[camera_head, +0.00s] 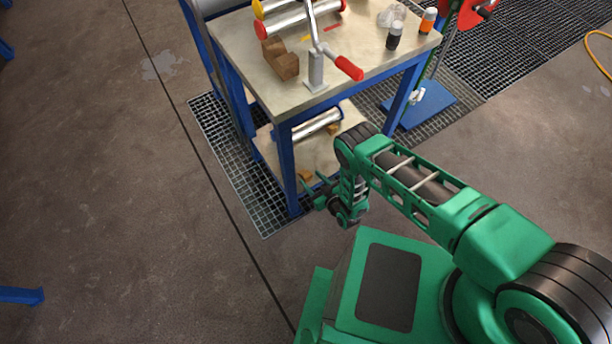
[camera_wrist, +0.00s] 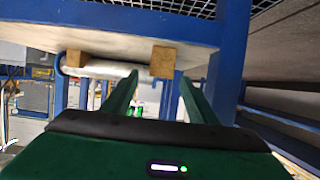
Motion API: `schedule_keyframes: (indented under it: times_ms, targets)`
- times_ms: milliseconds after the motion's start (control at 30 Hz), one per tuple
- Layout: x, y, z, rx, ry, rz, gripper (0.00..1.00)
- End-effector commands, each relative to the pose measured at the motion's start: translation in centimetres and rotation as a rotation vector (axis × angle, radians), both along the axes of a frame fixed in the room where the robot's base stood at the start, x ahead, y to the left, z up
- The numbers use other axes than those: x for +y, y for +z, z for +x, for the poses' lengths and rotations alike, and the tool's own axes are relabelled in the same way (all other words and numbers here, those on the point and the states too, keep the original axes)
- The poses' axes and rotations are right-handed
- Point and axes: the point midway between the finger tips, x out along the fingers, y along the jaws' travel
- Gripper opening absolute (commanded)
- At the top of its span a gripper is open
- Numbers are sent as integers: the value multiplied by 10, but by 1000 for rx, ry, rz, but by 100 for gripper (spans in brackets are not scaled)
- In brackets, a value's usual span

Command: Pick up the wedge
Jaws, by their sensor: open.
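Two small wooden blocks, which look like wedges, are on the lower shelf of the bench. In the wrist view, which looks upside down, the nearer wedge (camera_wrist: 164,62) is just beyond the fingertips. The other wedge (camera_wrist: 76,59) is to the left. In the head view a wedge (camera_head: 305,175) shows near the shelf's front and another (camera_head: 333,129) beside the pipe. My gripper (camera_head: 312,186) is at the front edge of the shelf. Its two green fingers (camera_wrist: 158,78) are apart and nothing is between them.
A silver pipe (camera_head: 318,122) lies on the lower shelf (camera_head: 285,157). The blue bench leg (camera_head: 289,170) stands close beside my gripper. Above, the tabletop (camera_head: 355,55) carries a brown block (camera_head: 281,62), a red-handled lever (camera_head: 347,68) and small bottles.

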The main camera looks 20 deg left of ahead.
Motion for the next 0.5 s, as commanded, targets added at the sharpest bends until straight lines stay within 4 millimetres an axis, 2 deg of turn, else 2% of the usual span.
schedule_keyframes:
  times_ms: [133,500]
  targets:
    - [4,-4,6,0,-3,0,53]
    - [34,-21,30,-2,-3,0,53]
